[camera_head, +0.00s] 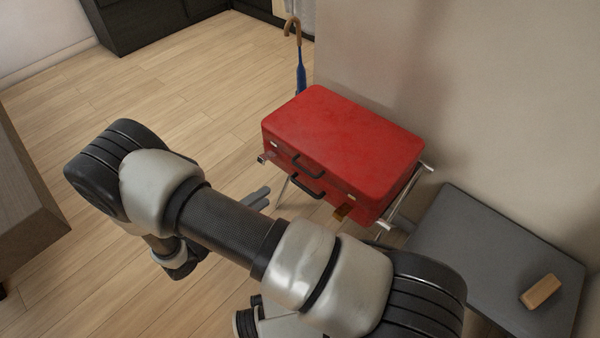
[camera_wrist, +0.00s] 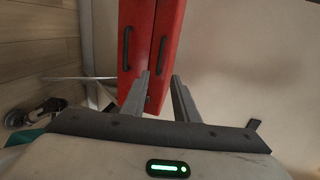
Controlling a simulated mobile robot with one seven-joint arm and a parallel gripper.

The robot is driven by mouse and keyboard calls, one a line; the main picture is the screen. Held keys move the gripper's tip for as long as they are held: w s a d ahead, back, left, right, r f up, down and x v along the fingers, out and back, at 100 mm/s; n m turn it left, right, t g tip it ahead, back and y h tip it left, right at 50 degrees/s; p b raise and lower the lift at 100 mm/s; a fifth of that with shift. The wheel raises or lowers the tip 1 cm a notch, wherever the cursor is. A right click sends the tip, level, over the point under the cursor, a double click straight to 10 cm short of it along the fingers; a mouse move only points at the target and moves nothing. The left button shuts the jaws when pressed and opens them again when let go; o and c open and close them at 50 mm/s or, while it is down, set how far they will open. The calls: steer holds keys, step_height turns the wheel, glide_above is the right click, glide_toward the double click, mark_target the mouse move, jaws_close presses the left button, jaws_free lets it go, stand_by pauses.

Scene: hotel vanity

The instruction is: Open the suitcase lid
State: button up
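The red suitcase (camera_head: 345,130) is closed and lies flat on a metal rack (camera_head: 398,205) against the wall. Its lid (camera_head: 340,120) is down on the base, with one dark handle (camera_head: 308,165) on the upper part and another (camera_head: 308,187) just below. In the wrist view the suitcase (camera_wrist: 141,20) shows as two red halves side by side with a dark seam between. My gripper (camera_wrist: 161,76) is open, its two grey fingers apart and pointing toward the suitcase front.
A grey side table (camera_head: 470,240) with a tan block (camera_head: 540,291) on it stands right of the rack. A blue umbrella (camera_head: 300,75) with a curved wooden handle is behind the suitcase. A wooden furniture edge (camera_head: 25,200) is at left. The wooden floor (camera_head: 190,100) between is clear.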

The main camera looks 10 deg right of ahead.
steer(key=b+x, duration=0.2)
steer(key=x, duration=1.4)
steer(key=shift+d, duration=0.25)
jaws_close()
